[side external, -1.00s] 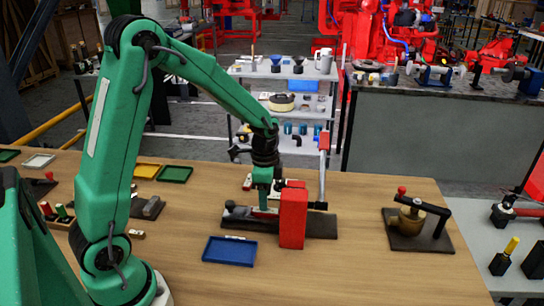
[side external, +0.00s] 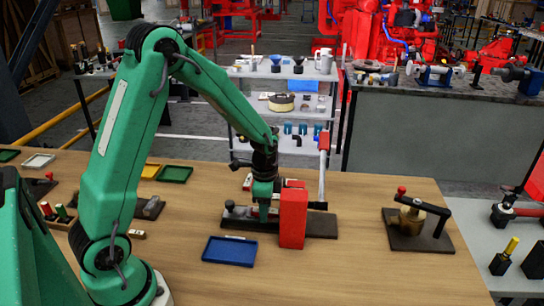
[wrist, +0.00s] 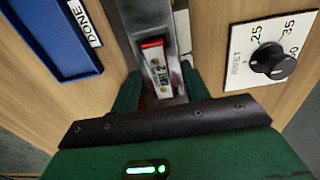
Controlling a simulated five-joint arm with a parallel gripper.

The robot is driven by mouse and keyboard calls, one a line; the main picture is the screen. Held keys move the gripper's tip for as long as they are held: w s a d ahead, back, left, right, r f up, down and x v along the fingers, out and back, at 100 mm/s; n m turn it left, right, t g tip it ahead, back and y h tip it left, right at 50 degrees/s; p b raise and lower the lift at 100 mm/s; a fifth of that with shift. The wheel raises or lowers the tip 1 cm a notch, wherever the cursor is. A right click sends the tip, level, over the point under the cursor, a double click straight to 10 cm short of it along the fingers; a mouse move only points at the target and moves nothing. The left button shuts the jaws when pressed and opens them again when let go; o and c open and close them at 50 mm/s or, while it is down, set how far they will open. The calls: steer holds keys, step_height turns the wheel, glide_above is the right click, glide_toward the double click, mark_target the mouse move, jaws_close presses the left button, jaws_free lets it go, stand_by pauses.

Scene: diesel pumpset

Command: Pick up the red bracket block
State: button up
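A tall red block (side external: 292,218) stands upright at the front edge of a dark base plate (side external: 322,226) in the side view. I take it for the bracket block; I cannot make it out in the wrist view. My gripper (side external: 264,214) points down over the plate, just left of the red block. In the wrist view my gripper (wrist: 162,88) has its green fingers apart, with a grey metal bar between them. A small labelled piece with a red end (wrist: 157,66) lies on that bar. I cannot tell whether the fingers touch anything.
A blue tray (side external: 230,251) marked DONE (wrist: 55,35) lies in front of the plate. A white dial plate (wrist: 270,60) is on the other side. A valve fixture (side external: 412,220) stands at right. The table between it and the red block is clear.

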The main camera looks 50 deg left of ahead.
jaws_close()
steer(key=shift+r, duration=0.15)
step_height(320, 180, up, 18)
stand_by(0.8)
stand_by(0.4)
